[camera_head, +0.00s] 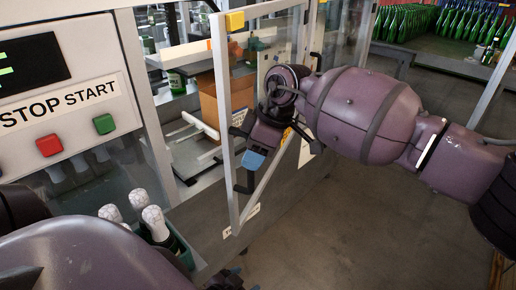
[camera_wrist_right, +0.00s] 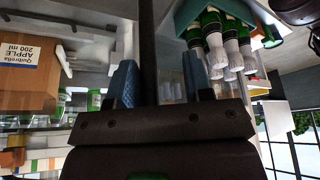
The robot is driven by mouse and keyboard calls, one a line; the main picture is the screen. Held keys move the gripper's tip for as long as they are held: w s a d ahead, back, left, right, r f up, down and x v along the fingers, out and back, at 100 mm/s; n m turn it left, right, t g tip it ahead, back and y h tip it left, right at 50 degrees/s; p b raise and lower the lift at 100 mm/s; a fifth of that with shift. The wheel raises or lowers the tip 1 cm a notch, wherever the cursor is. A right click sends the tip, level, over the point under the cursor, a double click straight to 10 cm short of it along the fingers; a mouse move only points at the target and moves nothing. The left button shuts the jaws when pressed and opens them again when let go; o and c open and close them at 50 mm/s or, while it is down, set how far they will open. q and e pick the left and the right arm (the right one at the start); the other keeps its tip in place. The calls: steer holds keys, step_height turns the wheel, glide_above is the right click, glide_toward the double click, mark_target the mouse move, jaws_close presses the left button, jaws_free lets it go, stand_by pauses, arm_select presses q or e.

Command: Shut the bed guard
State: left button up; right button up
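The bed guard is a clear panel in a pale metal frame (camera_head: 221,110), swung out from the machine and standing open. My right gripper (camera_head: 250,150) is at the guard's free upright, with one blue finger pad visible in the head view. In the right wrist view, the two blue fingers (camera_wrist_right: 160,85) stand apart, with a dark upright bar (camera_wrist_right: 148,45) running between them. The bar is nearer the left finger, and a gap shows on the right. My left arm crosses the lower left; a dark part at the bottom edge may be its gripper, but its fingers are unclear.
A control panel with a red button (camera_head: 50,145) and a green button (camera_head: 104,124) is at left. Foil-topped bottles (camera_head: 155,222) stand in a green crate (camera_head: 181,246) below it. A cardboard box (camera_head: 212,105) is behind the guard. Floor at right is clear.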

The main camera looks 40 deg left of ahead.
steer(key=shift+w+r, duration=0.1)
steer(key=shift+w, duration=0.1)
steer(key=v, duration=1)
steer(key=shift+d+r, duration=0.2)
steer(key=shift+r, duration=0.15)
steer(key=shift+w, duration=0.1)
